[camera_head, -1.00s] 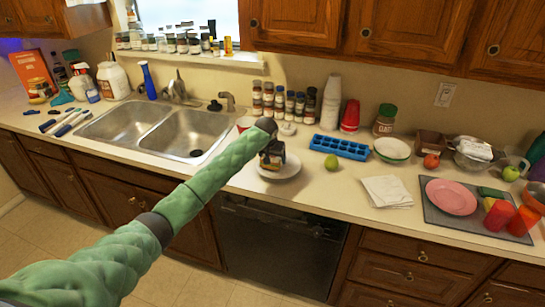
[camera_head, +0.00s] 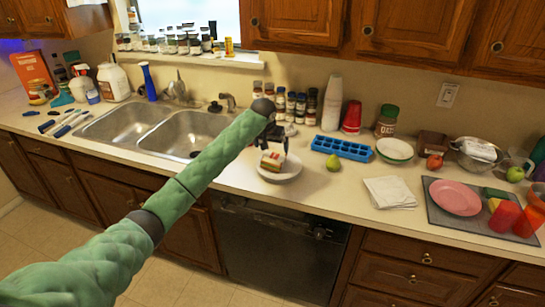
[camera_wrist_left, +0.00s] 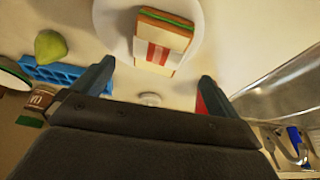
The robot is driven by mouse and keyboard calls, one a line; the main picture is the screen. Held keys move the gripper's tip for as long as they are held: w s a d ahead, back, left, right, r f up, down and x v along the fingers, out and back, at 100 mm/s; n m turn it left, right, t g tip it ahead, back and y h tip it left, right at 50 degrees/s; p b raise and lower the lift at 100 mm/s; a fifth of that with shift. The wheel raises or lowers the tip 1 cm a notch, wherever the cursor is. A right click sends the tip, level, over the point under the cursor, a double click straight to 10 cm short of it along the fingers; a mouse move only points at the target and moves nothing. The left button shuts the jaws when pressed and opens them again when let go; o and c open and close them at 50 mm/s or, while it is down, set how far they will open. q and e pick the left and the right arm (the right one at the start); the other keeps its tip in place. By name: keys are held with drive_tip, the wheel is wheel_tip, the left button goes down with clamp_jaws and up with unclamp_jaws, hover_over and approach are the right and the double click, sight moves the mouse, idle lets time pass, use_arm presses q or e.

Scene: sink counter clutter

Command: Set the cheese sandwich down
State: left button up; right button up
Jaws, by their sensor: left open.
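The cheese sandwich (camera_head: 273,160) rests on a white plate (camera_head: 290,175) on the counter, right of the sink. In the left wrist view the sandwich (camera_wrist_left: 160,45) lies on the plate (camera_wrist_left: 110,22) with a red-and-white wrapper band and a green layer showing. My left gripper (camera_head: 272,143) is above and behind the sandwich. In the left wrist view its two fingers (camera_wrist_left: 155,85) are spread wide apart with nothing between them, and the sandwich is clear of both. My right gripper is not in view.
The double sink (camera_head: 150,130) is left of the plate. A blue ice tray (camera_head: 341,148) and a green pear (camera_head: 333,163) are to the right. Spice jars (camera_head: 290,106) stand behind. A white napkin (camera_head: 390,192) lies farther right, with bare counter before it.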

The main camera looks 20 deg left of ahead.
use_arm(q)
drive_tip(key=shift+b+v, duration=0.55)
drive_tip(key=shift+v, duration=1.95)
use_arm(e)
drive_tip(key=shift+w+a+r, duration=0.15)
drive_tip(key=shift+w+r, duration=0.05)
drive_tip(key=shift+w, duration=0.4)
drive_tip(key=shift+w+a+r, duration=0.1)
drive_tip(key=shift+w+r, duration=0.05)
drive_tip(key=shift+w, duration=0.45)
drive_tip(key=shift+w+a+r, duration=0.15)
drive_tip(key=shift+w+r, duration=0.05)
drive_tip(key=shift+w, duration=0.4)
use_arm(q)
drive_tip(key=shift+f, duration=0.1)
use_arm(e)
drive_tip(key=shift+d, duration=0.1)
